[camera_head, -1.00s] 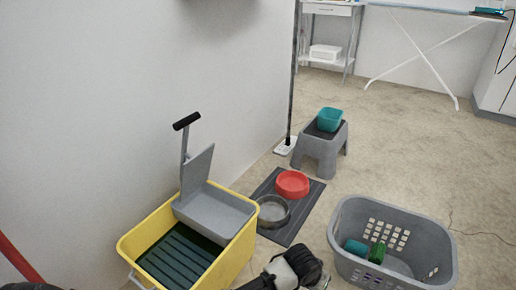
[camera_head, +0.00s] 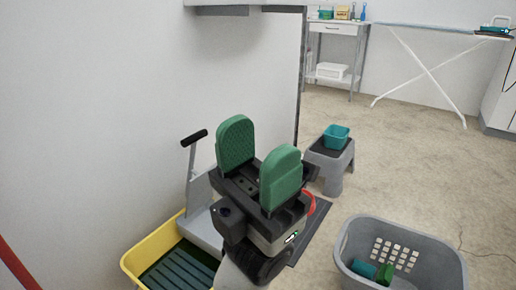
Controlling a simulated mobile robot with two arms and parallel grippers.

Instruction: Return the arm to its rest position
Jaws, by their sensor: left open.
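My left gripper (camera_head: 258,166) is raised in the middle of the head view. Its two green padded fingers stand upright and apart, open with nothing between them. It is in front of the yellow mop bucket (camera_head: 133,263) and the dark mat (camera_head: 312,230), and hides parts of both. It also hides most of the red bowl (camera_head: 321,205). My right gripper is not in view.
A grey laundry basket (camera_head: 440,262) with teal and green items stands at the lower right. A grey step stool (camera_head: 331,170) holds a teal tub (camera_head: 336,137). An ironing board (camera_head: 440,30) and a shelf (camera_head: 335,70) stand behind. The floor right of the stool is open.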

